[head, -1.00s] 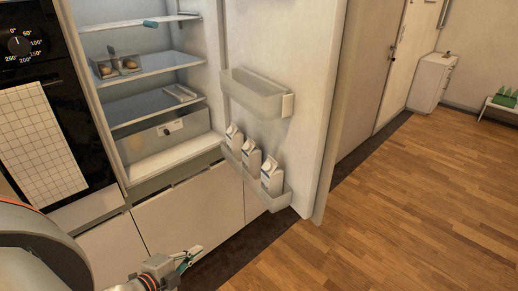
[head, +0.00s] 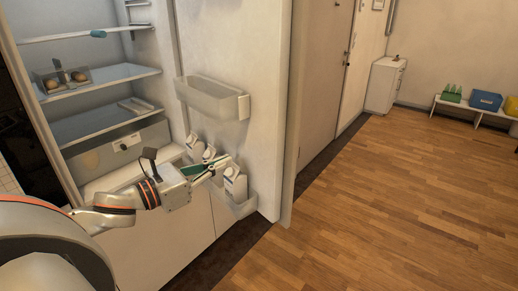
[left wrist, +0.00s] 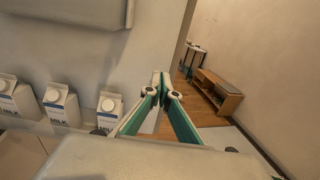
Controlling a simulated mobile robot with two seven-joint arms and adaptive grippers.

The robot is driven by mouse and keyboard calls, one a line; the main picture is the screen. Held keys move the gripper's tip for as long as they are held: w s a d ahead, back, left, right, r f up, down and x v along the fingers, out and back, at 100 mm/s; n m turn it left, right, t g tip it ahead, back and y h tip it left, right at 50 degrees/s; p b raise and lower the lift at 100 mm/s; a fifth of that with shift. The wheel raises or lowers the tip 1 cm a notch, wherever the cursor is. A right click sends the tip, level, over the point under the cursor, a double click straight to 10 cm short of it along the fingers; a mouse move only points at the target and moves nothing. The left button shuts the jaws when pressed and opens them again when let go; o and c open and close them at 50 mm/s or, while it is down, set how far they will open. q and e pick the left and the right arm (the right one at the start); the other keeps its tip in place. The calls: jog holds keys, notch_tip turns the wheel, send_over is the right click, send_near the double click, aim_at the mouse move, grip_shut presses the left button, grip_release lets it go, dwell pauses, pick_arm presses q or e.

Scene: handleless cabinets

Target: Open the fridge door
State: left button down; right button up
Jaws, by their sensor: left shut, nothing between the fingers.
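The fridge door (head: 238,50) stands wide open, its inner side facing me, with an upper door shelf (head: 212,98) and a lower one holding milk cartons (head: 235,182). The fridge interior (head: 100,95) is exposed at the left. My left gripper (head: 222,162) is shut and empty, in front of the lower door shelf in the head view, overlapping the cartons. In the left wrist view its fingertips (left wrist: 161,78) meet beside the door's free edge, with the cartons (left wrist: 62,104) to the left. Whether it touches the door, I cannot tell. My right gripper is not in view.
Eggs in a holder (head: 62,80) sit on a fridge shelf. A wide wooden floor (head: 400,200) is clear at the right. A small white cabinet (head: 384,85) and a low bench (head: 470,108) with bins stand at the back right.

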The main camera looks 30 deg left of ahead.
aim_at(268, 144)
pick_arm(q)
jog(key=shift+x, duration=5.85)
jog(key=shift+w, duration=0.2)
jog(key=shift+d, duration=0.1)
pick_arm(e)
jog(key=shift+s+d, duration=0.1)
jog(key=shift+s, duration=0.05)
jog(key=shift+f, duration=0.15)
pick_arm(q)
jog(key=shift+w+p, duration=0.15)
jog(key=shift+p, duration=0.15)
